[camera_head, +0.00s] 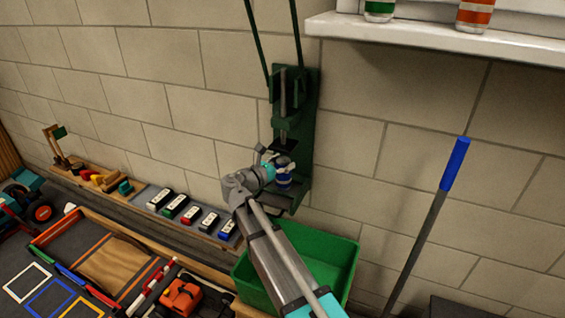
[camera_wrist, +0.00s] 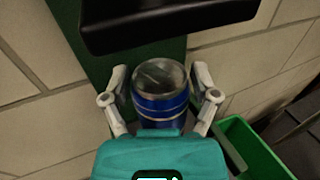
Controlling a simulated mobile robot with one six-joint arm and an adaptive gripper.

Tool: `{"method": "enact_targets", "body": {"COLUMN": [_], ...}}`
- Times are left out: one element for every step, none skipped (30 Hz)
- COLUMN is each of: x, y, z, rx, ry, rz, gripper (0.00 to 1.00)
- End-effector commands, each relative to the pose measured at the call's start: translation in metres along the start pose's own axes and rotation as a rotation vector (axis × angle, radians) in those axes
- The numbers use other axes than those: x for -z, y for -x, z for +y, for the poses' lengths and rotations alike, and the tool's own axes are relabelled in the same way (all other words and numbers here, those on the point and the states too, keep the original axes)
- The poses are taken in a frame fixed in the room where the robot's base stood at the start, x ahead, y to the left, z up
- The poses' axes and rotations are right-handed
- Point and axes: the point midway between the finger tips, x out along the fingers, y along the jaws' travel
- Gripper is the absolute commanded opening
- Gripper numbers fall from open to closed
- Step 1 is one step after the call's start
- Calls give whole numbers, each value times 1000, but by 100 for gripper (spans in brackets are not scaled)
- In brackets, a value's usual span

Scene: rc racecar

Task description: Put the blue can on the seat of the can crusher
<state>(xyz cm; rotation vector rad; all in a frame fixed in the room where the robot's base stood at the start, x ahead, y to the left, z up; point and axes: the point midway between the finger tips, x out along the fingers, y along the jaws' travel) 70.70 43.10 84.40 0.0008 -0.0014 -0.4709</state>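The blue can (camera_head: 284,181) is upright inside the green can crusher (camera_head: 308,140) on the wall, just above or on its lower seat (camera_head: 283,203). I cannot tell whether its base touches the seat. In the wrist view the blue can (camera_wrist: 160,104), with a silver top, is between the two grey fingers of my gripper (camera_wrist: 160,85). A narrow gap shows between each finger and the can, so my gripper looks open around it. The crusher's dark press block (camera_wrist: 165,25) is above the can.
A green bin (camera_head: 335,262) sits below the crusher. A white shelf (camera_head: 440,40) with a green can (camera_head: 379,10) and an orange can (camera_head: 475,14) is at upper right. A blue-handled pole (camera_head: 455,165) leans at right. Toys (camera_head: 182,296) lie at lower left.

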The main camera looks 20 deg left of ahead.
Motion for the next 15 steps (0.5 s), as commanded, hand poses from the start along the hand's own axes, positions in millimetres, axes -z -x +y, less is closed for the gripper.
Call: {"method": "enact_targets", "body": {"x": [0, 0, 0, 0, 0, 0, 0, 0, 0, 0, 0, 0, 0, 0, -1], "y": [0, 0, 0, 0, 0, 0, 0, 0, 0, 0, 0, 0, 0, 0, -1], "z": [0, 0, 0, 0, 0, 0, 0, 0, 0, 0, 0, 0, 0, 0, 0], "rx": [0, 0, 0, 0, 0, 0, 0, 1, 1, 1, 1, 1, 1, 1, 1], "ry": [0, 0, 0, 0, 0, 0, 0, 0, 0, 0, 0, 0, 0, 0, 0], "rz": [0, 0, 0, 0, 0, 0, 0, 0, 0, 0, 0, 0, 0, 0, 0], "gripper": [95, 100, 100, 100, 100, 100, 100, 100, 100, 100, 100, 100, 100, 100, 100]}}
